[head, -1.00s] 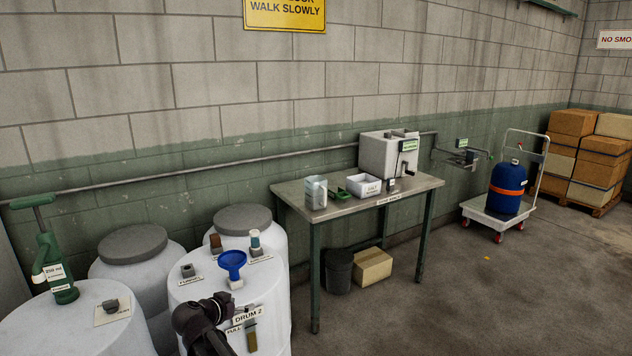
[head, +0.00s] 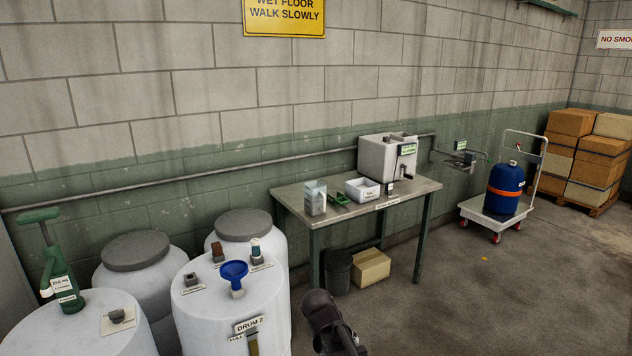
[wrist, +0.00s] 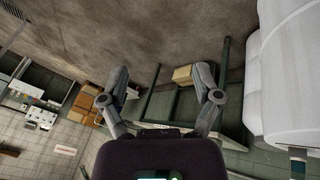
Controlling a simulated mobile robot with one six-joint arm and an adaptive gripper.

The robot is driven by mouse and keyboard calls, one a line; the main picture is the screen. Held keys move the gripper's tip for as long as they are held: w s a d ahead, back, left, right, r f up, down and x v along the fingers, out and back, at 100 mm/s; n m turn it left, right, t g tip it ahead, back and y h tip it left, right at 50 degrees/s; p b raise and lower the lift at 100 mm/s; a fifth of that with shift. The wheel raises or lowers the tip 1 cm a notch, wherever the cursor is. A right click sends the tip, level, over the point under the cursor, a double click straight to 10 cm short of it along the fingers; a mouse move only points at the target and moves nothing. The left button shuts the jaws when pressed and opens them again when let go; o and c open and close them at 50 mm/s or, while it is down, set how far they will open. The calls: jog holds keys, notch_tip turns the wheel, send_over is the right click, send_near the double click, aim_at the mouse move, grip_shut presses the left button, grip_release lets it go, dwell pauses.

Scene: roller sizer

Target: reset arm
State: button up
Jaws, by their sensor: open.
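My gripper (wrist: 166,84) is open and empty in the wrist view, its two fingers spread well apart with floor and table legs showing beyond. In the head view my arm's end (head: 328,318) is low in the picture, right of the drum marked DRUM 2 (head: 205,320) and in front of the table. The fingertips cannot be made out there. Nothing is held.
A work table (head: 410,192) bears a grey machine (head: 378,160), a white bin (head: 357,190) and a clear container (head: 315,203). A blue funnel (head: 234,269) stands on the drum, beside a green pump (head: 55,265) drum. A cart (head: 487,216) holds a blue keg.

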jog(key=s+d+r+n+g+y+p, duration=0.2)
jog(key=s+d+g+y+p, duration=0.1)
jog(key=s+d, duration=0.7)
jog(key=shift+s+r+y+p, duration=0.15)
jog(key=shift+r+y+p, duration=0.15)
jog(key=shift+y, duration=0.3)
